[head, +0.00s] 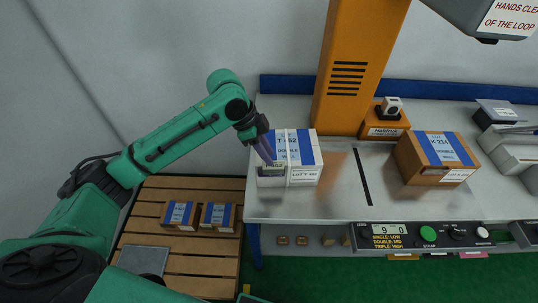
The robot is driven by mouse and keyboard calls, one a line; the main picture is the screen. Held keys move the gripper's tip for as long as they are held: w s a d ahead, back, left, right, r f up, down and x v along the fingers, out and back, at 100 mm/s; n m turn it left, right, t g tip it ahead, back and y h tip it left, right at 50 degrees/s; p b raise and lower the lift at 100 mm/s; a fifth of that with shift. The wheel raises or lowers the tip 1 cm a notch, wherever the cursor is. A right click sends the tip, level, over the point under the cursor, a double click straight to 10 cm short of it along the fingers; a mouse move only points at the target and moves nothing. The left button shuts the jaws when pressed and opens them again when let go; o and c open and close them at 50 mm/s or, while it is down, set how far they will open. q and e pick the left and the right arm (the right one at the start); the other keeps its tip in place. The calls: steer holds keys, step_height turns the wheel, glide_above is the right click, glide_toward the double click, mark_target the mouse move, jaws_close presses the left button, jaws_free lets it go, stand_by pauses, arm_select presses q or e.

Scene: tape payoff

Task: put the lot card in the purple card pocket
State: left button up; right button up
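My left gripper (270,160) reaches down from the upper left to the left front of a white box (303,150) with blue stripes, on the steel table. Its dark purplish fingers are seen nearly edge-on, so their gap is hidden. A small pale patch with dark print (273,166) shows at the fingertips; I cannot tell whether it is a held card or part of the box. Small coloured pieces, including a pinkish one (473,254), show below the table's front edge; I cannot make out a purple pocket. My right gripper is out of view.
A brown striped box (438,158) stands to the right, past a dark slot (361,177). An orange column (350,70) rises behind. A control panel (425,236) lines the front edge. Two small boxes (180,215) (217,217) sit on the slatted pallet (190,246) at left.

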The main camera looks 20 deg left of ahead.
arm_select(q)
steer(key=w+b+v, duration=0.1)
steer(key=v, duration=0.9)
steer(key=shift+s+r, duration=0.3)
steer(key=shift+s, duration=0.15)
steer(key=shift+a, duration=0.2)
